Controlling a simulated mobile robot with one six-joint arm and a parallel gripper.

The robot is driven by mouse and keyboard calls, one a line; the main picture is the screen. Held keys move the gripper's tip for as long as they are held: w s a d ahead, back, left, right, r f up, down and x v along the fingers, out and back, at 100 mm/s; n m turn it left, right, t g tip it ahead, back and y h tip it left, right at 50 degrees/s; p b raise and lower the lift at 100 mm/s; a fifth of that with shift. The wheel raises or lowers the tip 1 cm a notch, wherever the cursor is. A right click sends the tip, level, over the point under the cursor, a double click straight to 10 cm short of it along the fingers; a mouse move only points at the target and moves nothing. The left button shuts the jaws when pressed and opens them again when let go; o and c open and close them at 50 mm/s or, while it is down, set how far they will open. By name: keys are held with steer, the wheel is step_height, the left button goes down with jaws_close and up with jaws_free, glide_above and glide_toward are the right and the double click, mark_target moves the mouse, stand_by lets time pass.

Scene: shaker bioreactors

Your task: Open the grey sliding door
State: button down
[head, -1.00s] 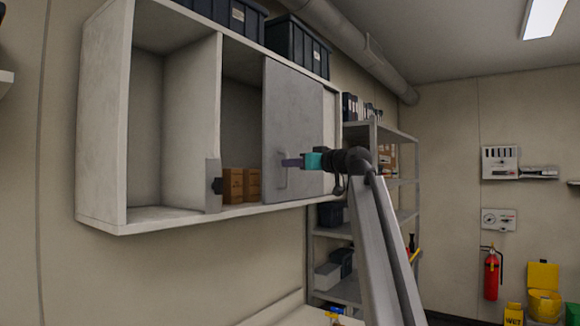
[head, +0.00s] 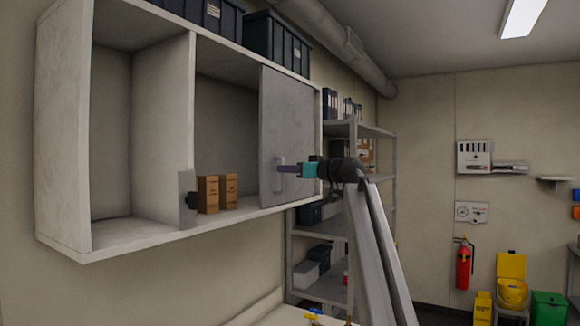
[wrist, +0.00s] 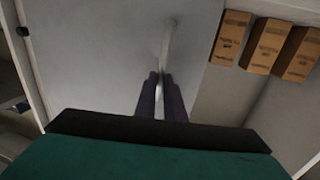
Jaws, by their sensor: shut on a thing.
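The grey sliding door (head: 300,120) covers the right end of the wall cabinet (head: 62,140), close to its right end panel. To its left is an uncovered opening. The door has a slim upright pale handle (head: 279,182), which also shows in the wrist view (wrist: 167,42). My gripper (head: 282,169) reaches in from the right and is shut on the handle. In the wrist view its two dark fingers (wrist: 160,88) are close together around the handle's lower part in the picture.
Brown boxes (head: 208,194) stand inside the opening, left of the door. Dark bins (head: 277,45) sit on top. A shelf rack (head: 370,131) stands right of the cabinet.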

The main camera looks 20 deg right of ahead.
steer(key=shift+r, duration=0.1)
steer(key=c, duration=1.8)
jaws_free()
steer(key=shift+a, duration=0.15)
steer(key=shift+c, duration=0.2)
steer(key=b+v, duration=0.5)
steer(key=v, duration=0.9)
